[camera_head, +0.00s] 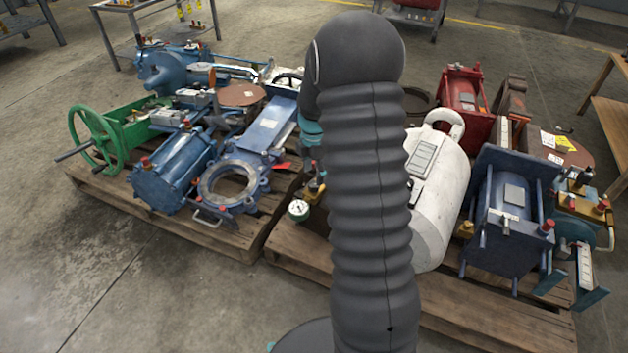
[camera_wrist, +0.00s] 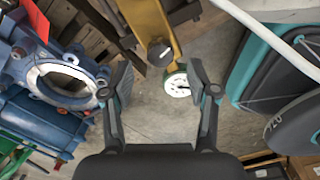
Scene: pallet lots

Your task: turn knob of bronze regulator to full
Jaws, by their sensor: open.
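The bronze regulator (camera_wrist: 147,18) is a yellowish bar-like body at the top middle of the wrist view. Its dark round knob (camera_wrist: 160,53) faces the camera and bears a small pale mark. A white-faced gauge (camera_wrist: 177,85) sits just below the knob. My gripper (camera_wrist: 155,87) is open and empty, with one finger on each side of the knob and gauge. I cannot tell how near the fingertips are in depth. In the head view the gauge (camera_head: 298,210) shows left of my arm, which hides most of the regulator and my gripper.
Blue flanged valve parts (camera_head: 228,185) and a green handwheel (camera_head: 97,139) crowd the left pallet (camera_head: 190,222). A white cylinder (camera_head: 436,195) and a blue actuator (camera_head: 505,225) stand on the right pallet (camera_head: 450,310). Bare concrete floor lies in front at the left.

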